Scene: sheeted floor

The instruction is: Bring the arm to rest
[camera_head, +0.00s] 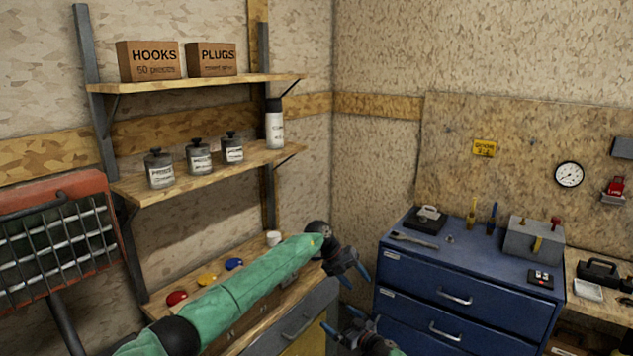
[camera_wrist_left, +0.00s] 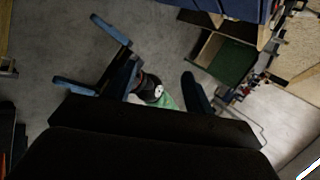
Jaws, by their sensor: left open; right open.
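My left arm, with a green sleeve, comes in from the left across the front of the wooden shelves. Its gripper (camera_head: 359,283) is open and empty, with blue fingers pointing down in front of the gap beside the blue drawer cabinet. My right gripper (camera_head: 335,316) is below it at the bottom edge, open and empty, its blue fingers pointing up and left. The right gripper also shows in the left wrist view (camera_wrist_left: 75,49), its blue fingers apart over grey floor. Most of my right arm is hidden or out of view.
A blue drawer cabinet (camera_head: 462,292) with tools on top stands at the right. Wall shelves (camera_head: 215,168) hold jars, a bottle and two boxes. A low wooden counter (camera_head: 160,305) with coloured discs lies behind my left arm. A red-framed rack (camera_head: 60,188) stands at the left.

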